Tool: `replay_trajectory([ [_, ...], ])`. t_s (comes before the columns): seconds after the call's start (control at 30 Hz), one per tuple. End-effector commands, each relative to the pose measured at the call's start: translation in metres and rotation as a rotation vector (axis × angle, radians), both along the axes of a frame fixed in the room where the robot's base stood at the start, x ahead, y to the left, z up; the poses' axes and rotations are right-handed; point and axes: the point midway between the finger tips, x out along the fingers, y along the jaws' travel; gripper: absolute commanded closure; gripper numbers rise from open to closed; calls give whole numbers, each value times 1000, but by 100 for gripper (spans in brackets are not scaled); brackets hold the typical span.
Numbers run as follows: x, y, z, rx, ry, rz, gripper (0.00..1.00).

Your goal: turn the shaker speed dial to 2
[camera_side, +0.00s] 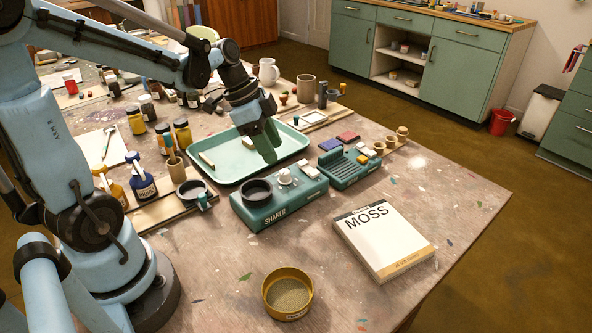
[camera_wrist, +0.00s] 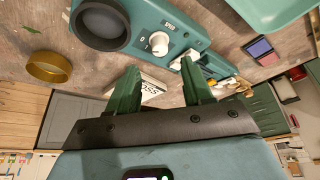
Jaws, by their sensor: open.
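The teal shaker (camera_side: 268,216) stands on the table with a black round cup (camera_side: 257,189) on its left end. Its white speed dial (camera_side: 285,177) sits on top, right of the cup. In the wrist view the dial (camera_wrist: 158,43) shows with a small mark like "0" beside it; which setting it points to is too small to tell. My gripper (camera_side: 268,155) is above and behind the shaker, over the tray's near right side. In the wrist view my gripper (camera_wrist: 160,88) has its green fingers apart and empty, with the dial beyond them.
A white part (camera_side: 309,171) stands right of the dial. A ribbed teal rack (camera_side: 347,168) is close to the shaker's right, the pale green tray (camera_side: 225,178) behind. A MOSS packet (camera_side: 382,240) and brass sieve (camera_side: 288,294) lie in front, with bare table between.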

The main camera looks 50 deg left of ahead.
Motion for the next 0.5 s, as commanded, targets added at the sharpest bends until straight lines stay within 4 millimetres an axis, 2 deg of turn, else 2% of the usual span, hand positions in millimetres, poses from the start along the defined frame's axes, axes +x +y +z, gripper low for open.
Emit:
replay_trajectory([
  [0.3, 12, -12, -40, 1, -1, -1, 50],
  [0.5, 16, -16, -54, 1, -1, 0, 50],
])
